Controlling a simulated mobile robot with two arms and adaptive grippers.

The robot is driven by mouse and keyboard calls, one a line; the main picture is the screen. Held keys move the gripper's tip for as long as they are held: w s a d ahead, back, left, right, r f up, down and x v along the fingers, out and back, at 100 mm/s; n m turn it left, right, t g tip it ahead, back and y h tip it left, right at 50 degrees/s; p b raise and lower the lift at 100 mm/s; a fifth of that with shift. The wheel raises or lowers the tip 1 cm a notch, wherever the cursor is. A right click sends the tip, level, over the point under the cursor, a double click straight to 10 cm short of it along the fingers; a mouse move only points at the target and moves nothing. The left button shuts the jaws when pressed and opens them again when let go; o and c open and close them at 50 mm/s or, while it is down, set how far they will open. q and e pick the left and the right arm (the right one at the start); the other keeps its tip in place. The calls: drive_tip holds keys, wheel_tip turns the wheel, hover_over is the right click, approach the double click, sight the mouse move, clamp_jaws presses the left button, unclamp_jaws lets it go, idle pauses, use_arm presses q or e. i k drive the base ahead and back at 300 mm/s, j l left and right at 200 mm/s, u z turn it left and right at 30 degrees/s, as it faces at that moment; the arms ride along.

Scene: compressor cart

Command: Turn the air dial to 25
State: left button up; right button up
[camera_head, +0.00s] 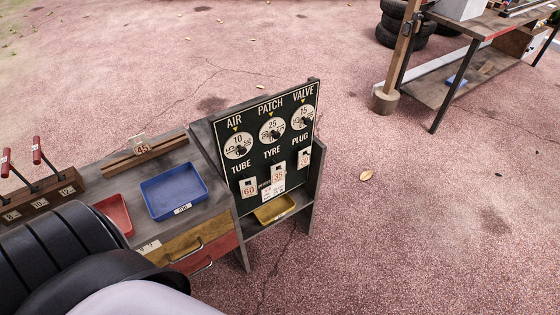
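The air dial (238,146) is a round white dial at the upper left of a dark green board (258,163). The word AIR stands above it, with a small yellow pointer between. The number 10 is at the top of the dial, under the pointer. A dark knob is at its centre; the smaller numbers round its rim are too small to read surely. The patch dial (272,130) beside it has 25 at the top, and the valve dial (303,118) has 15. Neither of my grippers shows in the head view.
A grey cart (222,200) adjoins the board on the left, with a blue tray (173,190) and a red tray (113,214). A yellow tray (275,209) sits below the board. A workbench (482,24) and tyres (409,42) stand at upper right. Open floor lies between.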

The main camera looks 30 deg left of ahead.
sight(239, 145)
drive_tip(key=u, duration=1.4)
